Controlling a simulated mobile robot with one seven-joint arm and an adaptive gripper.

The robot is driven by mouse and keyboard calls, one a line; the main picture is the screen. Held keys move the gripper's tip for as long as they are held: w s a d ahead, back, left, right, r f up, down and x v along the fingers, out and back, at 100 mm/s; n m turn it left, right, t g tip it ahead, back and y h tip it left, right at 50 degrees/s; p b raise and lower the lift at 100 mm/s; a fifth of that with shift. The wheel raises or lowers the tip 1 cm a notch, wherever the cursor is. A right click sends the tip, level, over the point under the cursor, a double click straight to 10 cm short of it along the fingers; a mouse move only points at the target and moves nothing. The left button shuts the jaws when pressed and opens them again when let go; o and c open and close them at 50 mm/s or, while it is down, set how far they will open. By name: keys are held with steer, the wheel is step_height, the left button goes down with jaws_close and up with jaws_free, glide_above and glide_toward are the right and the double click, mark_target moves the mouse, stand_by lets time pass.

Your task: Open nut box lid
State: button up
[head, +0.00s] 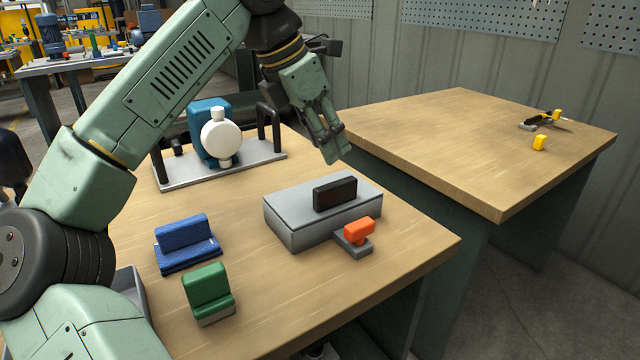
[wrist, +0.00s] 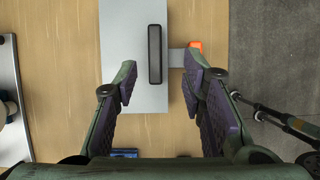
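The nut box is taken to be the grey box (head: 300,229) on the near wooden table. Its flat grey lid (head: 290,201) lies closed on top and carries a black bar handle (head: 335,193). In the wrist view the handle (wrist: 155,54) stands on the lid (wrist: 121,60), ahead of my fingertips. My gripper (head: 332,150) hangs above the box, apart from the handle. In the wrist view my gripper (wrist: 160,85) has its two fingers spread wide with nothing between them.
An orange-topped piece on a grey base (head: 358,231) sits beside the box. A blue block (head: 185,241) and a green block (head: 208,290) stand to the left. A pump on a plate (head: 222,135) stands behind. A second table (head: 470,140) holds small yellow items.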

mark_target(335, 184)
steer(key=shift+a+f, duration=0.3)
steer(key=shift+a, duration=0.3)
steer(key=shift+w+f+y, duration=0.1)
steer(key=shift+f+y, duration=0.15)
steer(key=shift+y, duration=0.05)
steer(key=x, duration=1)
steer(key=shift+d+b, duration=0.2)
steer(key=shift+b, duration=0.15)
steer(key=shift+c, duration=0.3)
jaws_close()
